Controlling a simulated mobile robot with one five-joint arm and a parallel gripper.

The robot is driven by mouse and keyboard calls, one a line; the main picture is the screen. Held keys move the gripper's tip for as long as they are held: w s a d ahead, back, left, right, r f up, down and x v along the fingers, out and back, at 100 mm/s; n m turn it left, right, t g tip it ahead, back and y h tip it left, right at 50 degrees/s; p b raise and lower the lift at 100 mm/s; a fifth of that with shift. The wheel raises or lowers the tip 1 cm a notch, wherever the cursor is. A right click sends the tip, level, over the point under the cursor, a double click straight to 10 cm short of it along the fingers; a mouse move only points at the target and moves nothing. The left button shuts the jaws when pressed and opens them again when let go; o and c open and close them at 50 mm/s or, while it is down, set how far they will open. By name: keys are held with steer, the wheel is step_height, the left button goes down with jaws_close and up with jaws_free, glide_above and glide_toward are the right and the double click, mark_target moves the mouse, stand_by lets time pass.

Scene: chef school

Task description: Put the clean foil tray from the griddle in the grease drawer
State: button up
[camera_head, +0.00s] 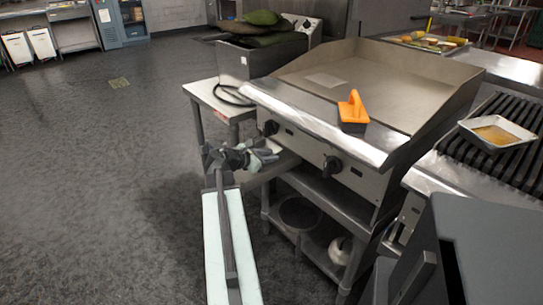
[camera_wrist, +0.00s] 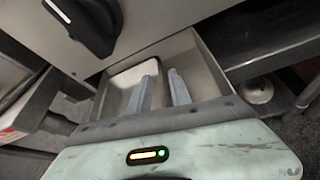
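The grease drawer (camera_wrist: 205,65) is pulled out below the griddle's front panel. In the head view the drawer (camera_head: 284,161) is partly behind my gripper (camera_head: 262,156). A pale, shallow tray (camera_wrist: 124,80) with rounded corners, apparently the clean foil tray, sits inside the left part of the drawer in the wrist view. My gripper (camera_wrist: 163,68) reaches down into the drawer with its two fingers apart. The tray's right edge runs between the fingers, and I see a gap there. The near end of the tray is hidden by my wrist.
The griddle (camera_head: 375,88) has an orange-handled tool (camera_head: 353,108) at its front edge and a faint pale rectangle on its plate. Another foil tray (camera_head: 497,132) with brown grease rests on the grill at right. A side table (camera_head: 222,98) stands left. The floor at left is clear.

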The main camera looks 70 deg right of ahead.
steer(key=shift+r, duration=0.15)
steer(key=p+v, duration=0.4)
steer(key=v, duration=0.7)
steer(key=shift+a+r+p, duration=0.1)
steer(key=shift+r+p, duration=0.1)
steer(key=shift+p, duration=0.15)
steer(key=shift+w+a, duration=0.25)
